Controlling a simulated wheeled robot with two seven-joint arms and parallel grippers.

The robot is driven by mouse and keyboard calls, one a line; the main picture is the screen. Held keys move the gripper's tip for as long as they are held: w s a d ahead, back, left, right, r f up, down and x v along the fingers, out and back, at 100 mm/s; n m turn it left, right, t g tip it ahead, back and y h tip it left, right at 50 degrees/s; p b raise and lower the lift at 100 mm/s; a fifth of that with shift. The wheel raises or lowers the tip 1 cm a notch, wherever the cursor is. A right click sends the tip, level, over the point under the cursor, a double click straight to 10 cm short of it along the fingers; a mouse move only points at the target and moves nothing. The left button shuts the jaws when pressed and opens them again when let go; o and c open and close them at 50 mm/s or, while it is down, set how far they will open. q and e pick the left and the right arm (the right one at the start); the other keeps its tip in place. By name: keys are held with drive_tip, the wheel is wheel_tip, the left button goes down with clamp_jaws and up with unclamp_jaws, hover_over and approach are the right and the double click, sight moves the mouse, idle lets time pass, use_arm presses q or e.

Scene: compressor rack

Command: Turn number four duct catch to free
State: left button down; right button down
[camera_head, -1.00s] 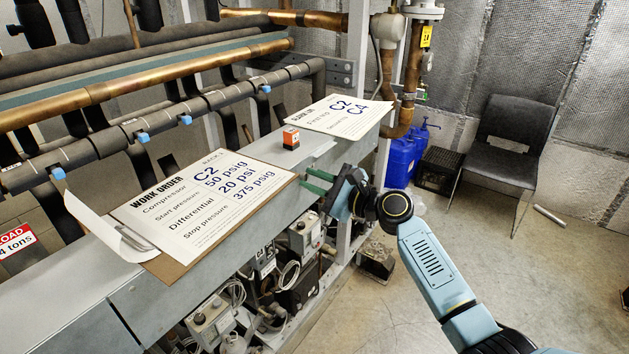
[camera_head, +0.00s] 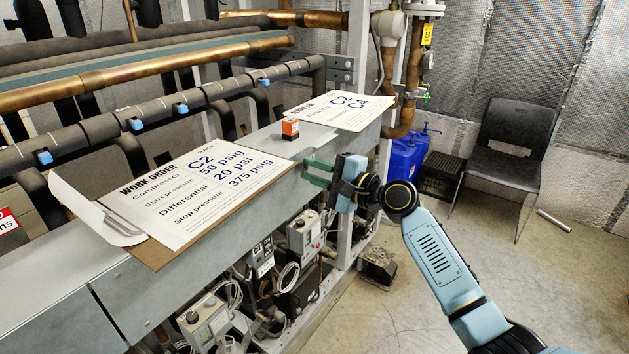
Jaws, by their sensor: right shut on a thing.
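A long grey duct (camera_head: 62,285) runs from the lower left to the rack's upright at the back right. My right gripper (camera_head: 317,172) is at the duct's front face, near its right end. Its green fingers lie one above the other, pointing left at the duct, and are shut on a small catch there. The catch is mostly hidden between the fingers, so its angle cannot be told. No number shows beside it. My left gripper is out of view.
A work order clipboard (camera_head: 205,190), an orange-and-black box (camera_head: 290,129) and a second sheet (camera_head: 338,110) lie on the duct. Controls and cables (camera_head: 302,233) crowd below it.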

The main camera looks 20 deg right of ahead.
drive_tip(key=n+b, duration=0.3)
drive_tip(key=n, duration=0.1)
drive_tip(key=shift+f+n+b, duration=0.15)
drive_tip(key=shift+n+b, duration=0.15)
drive_tip(key=n+b, duration=0.3)
drive_tip(key=n, duration=0.1)
drive_tip(key=shift+n+b, duration=0.45)
drive_tip(key=shift+n, duration=0.15)
use_arm(q)
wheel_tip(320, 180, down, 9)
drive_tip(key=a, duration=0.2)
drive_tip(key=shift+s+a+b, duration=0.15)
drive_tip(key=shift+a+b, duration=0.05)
drive_tip(key=shift+b, duration=0.15)
use_arm(e)
drive_tip(key=shift+n, duration=0.6)
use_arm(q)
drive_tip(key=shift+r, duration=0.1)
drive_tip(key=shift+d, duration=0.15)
use_arm(e)
drive_tip(key=c, duration=1.5)
unclamp_jaws()
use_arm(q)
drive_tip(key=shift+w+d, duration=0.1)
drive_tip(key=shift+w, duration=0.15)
use_arm(e)
drive_tip(key=shift+o, duration=1)
